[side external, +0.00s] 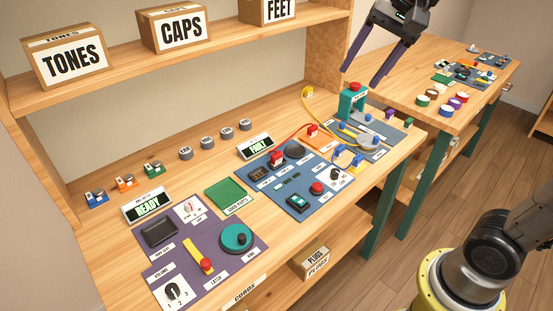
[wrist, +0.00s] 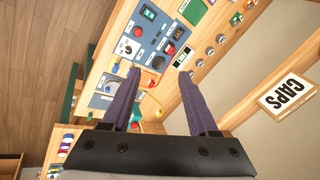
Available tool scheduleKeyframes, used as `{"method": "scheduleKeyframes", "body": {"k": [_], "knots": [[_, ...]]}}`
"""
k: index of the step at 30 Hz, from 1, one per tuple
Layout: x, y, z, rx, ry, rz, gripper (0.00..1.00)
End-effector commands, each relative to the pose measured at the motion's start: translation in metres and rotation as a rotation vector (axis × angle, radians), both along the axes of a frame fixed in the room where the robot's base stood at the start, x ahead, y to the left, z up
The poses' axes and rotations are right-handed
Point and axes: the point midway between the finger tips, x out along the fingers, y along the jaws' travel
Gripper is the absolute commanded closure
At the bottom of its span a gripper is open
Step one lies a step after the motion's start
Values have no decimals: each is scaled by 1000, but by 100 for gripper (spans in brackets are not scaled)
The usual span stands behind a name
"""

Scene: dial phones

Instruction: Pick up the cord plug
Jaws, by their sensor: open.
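My gripper (side external: 361,77) is open and empty, high above the back right of the bench, over the teal press-like stand (side external: 352,100). In the wrist view my gripper's (wrist: 160,72) fingers point down at the panels. A red plug-like block (side external: 277,157) stands on the blue panel, with a thin red cord running to another red block (side external: 312,129). A yellow cord with a round yellow end (side external: 307,91) lies behind them. Blue cord-like pieces (side external: 341,155) sit at the panel's right. I cannot tell which piece is the cord plug. In the wrist view a red block (wrist: 170,49) shows between the fingers.
The blue panel (side external: 315,185) carries buttons and a dial. A purple panel (side external: 185,250) lies front left, with a green pad (side external: 232,194) between. Display signs (side external: 255,147) stand behind. The shelf (side external: 215,32) holds labelled boxes. A second table (side external: 400,90) stands right.

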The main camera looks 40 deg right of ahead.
Motion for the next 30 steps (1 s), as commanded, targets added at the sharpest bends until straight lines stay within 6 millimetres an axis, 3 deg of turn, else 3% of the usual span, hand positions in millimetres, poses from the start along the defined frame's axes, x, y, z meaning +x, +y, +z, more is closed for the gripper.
{"method": "scheduleKeyframes", "body": {"k": [1,8,14,18,24,30], "knots": [[23,-1,0,28,27,-55,40],[113,-7,-16,126,134,-275,40],[184,-17,-62,174,231,-414,40],[224,-24,-111,183,300,-462,40],[251,-34,-178,176,387,-480,40],[251,-37,-213,169,442,-490,40]]}}
